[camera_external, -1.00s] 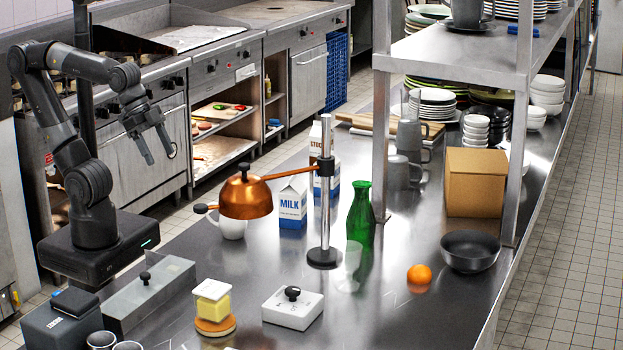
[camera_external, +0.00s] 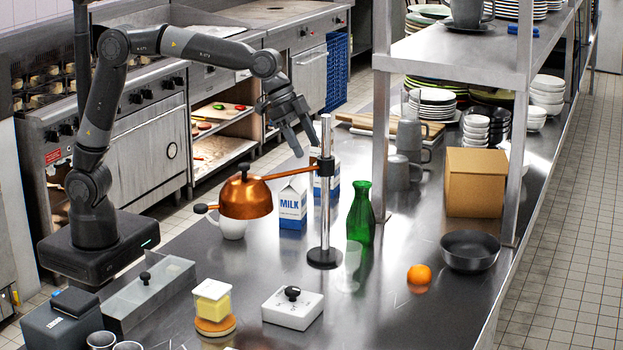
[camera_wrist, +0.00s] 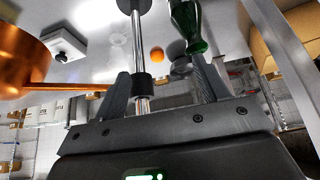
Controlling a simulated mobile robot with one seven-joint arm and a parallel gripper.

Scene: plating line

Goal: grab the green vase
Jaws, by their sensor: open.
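The green vase (camera_external: 361,215) is a green glass bottle shape with a narrow neck, upright on the steel counter right of the lamp pole. In the wrist view the vase (camera_wrist: 186,22) shows at the top, right of the pole. My gripper (camera_external: 308,148) is open and empty, above the counter and up and left of the vase, close to the top of the pole. In the wrist view, my gripper's fingers (camera_wrist: 160,88) stand apart with the pole seen between them; I cannot tell whether they touch it.
The copper heat lamp (camera_external: 246,197) hangs on an arm from the metal pole (camera_external: 325,215). A clear glass (camera_external: 348,268) stands in front of the vase. Milk cartons (camera_external: 292,204) stand behind the lamp. A shelf post (camera_external: 380,150) rises close behind the vase. An orange (camera_external: 419,274) and dark bowl (camera_external: 470,251) sit right.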

